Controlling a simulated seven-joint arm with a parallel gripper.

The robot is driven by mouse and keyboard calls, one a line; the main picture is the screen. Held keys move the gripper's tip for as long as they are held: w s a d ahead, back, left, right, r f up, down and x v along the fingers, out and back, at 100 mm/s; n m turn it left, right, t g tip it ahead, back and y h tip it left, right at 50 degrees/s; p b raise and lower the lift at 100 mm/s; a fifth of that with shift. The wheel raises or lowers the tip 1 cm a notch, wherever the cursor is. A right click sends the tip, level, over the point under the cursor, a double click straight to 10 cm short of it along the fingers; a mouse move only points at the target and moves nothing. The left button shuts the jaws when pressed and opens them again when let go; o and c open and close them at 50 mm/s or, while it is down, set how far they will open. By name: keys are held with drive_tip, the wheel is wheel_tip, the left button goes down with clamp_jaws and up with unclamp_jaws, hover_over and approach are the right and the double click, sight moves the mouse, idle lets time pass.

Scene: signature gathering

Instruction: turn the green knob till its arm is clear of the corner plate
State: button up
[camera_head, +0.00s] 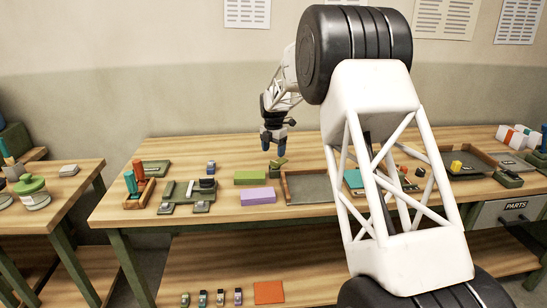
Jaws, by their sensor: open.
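A small green piece (279,163) sits on the table just beyond the left back corner of a wooden-rimmed tray (285,188). It may be the green knob, but it is too small here to make out its arm or a corner plate under it. My gripper (273,148) hangs pointing down above and slightly left of this piece, its blue-grey fingers open. Nothing shows between them, and a gap seems to remain above the piece. My white arm hides the right part of the tray.
A green block (251,177) and a purple block (258,196) lie left of the tray. A rack with orange and teal items (138,188) stands at the far left of the table. A dark tray with a yellow cube (456,166) lies at the right.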

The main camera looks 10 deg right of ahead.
drive_tip(key=shift+r, duration=1.1)
drive_tip(key=s+d+r+m, duration=0.2)
drive_tip(key=s+r+m, duration=0.25)
drive_tip(key=s, duration=0.55)
drive_tip(key=s+d+r+m+t, duration=0.1)
drive_tip(key=s+r+m, duration=0.35)
drive_tip(key=s, duration=0.55)
drive_tip(key=s+d+r+m, duration=0.2)
drive_tip(key=s+r+m, duration=0.3)
drive_tip(key=s, duration=0.5)
drive_tip(key=s+d+f+m, duration=0.1)
drive_tip(key=s+m, duration=0.5)
drive_tip(key=s, duration=1.2)
drive_tip(key=s+d+f+m+t, duration=0.1)
drive_tip(key=s+f+m, duration=0.3)
drive_tip(key=s, duration=1.3)
drive_tip(key=d+m, duration=0.1)
drive_tip(key=m, duration=0.2)
drive_tip(key=shift+s+f+t, duration=0.2)
drive_tip(key=shift+s+t, duration=0.1)
drive_tip(key=shift+s, duration=0.1)
